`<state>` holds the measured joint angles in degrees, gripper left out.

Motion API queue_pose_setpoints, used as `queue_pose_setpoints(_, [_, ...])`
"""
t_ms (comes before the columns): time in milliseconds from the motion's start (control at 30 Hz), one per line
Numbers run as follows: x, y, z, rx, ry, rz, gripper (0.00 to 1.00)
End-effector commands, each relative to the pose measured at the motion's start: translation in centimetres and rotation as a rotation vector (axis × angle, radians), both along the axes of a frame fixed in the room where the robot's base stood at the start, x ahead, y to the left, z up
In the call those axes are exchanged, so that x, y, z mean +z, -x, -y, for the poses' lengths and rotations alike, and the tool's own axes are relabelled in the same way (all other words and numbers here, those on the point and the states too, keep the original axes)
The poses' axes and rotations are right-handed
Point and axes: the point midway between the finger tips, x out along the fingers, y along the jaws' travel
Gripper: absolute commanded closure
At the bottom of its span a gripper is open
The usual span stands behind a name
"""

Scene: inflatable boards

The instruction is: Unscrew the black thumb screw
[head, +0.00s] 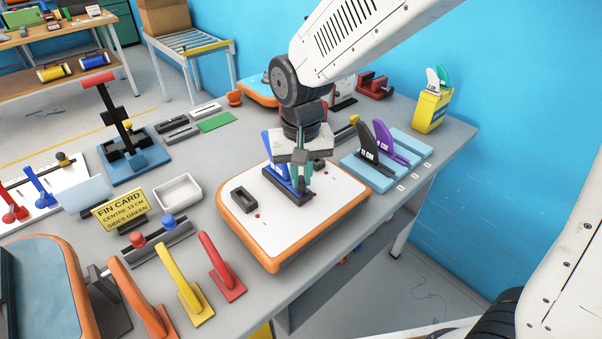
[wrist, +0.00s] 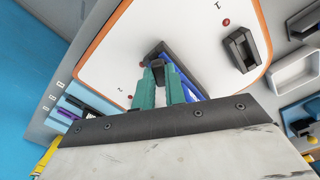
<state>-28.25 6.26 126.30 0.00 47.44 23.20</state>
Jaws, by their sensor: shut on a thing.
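The white board (head: 247,217) with an orange edge lies on the grey table. A blue fin (head: 268,150) stands in a dark fin box (head: 284,188) on it, partly behind my gripper. My gripper (head: 304,194) points down over this box with its green fingers close together. In the wrist view the fingers (wrist: 157,78) are shut on a small black piece, which looks like the black thumb screw (wrist: 157,64), at the box. Most of the screw is hidden between the fingertips, and it is hidden in the head view.
An empty dark fin box (head: 243,199) sits to the left on the board. A blue rack (head: 358,167) with a black fin (head: 378,147) and a purple fin (head: 388,143) is to the right. A yellow fin card (head: 121,210), a white tray (head: 178,191) and coloured fins stand to the left.

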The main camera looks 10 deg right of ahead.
Motion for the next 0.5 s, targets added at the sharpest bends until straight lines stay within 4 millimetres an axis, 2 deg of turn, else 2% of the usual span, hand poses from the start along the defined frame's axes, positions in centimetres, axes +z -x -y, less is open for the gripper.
queue_pose_setpoints(133, [-0.01, 0.0, 0.0, 0.019, 0.0, 0.0, 1.0])
queue_pose_setpoints(333, [-0.01, 0.0, 0.0, 0.231, 0.0, 0.0, 1.0])
queue_pose_setpoints(500, [-0.01, 0.0, 0.01, 0.301, 0.0, 0.0, 1.0])
